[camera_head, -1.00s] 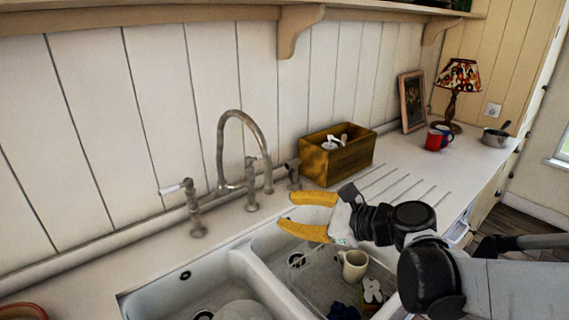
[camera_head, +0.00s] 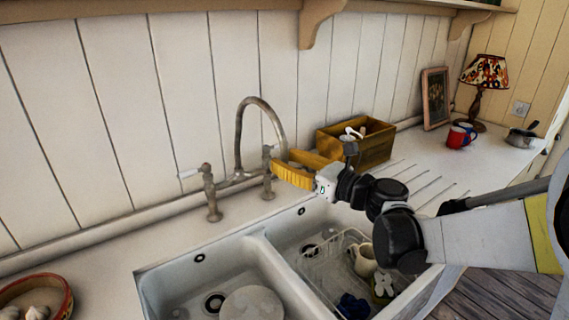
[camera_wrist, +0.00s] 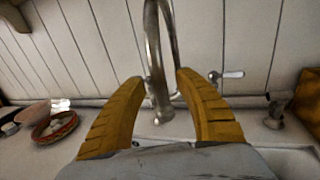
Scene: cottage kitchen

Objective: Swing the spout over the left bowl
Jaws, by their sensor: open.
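The metal gooseneck spout (camera_head: 240,125) rises from the tap at the back of the double sink and arcs to the right. Its free end is hidden by my gripper in the head view. My gripper (camera_head: 284,163) is open at this end, above the sink's back edge. In the wrist view, the spout (camera_wrist: 158,90) hangs between the two yellow fingers of my gripper (camera_wrist: 159,77), with gaps visible at both sides; I cannot tell if either touches. The left bowl (camera_head: 150,292) is the left sink basin and has a round pale plate in it.
The right basin (camera_head: 285,228) holds a wire rack with a cream jug. Tap handles (camera_head: 209,190) stand beside the spout. A wooden box (camera_head: 375,150) is behind my gripper. A red-rimmed dish (camera_head: 62,285) sits at the left; counter between it and the sink is clear.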

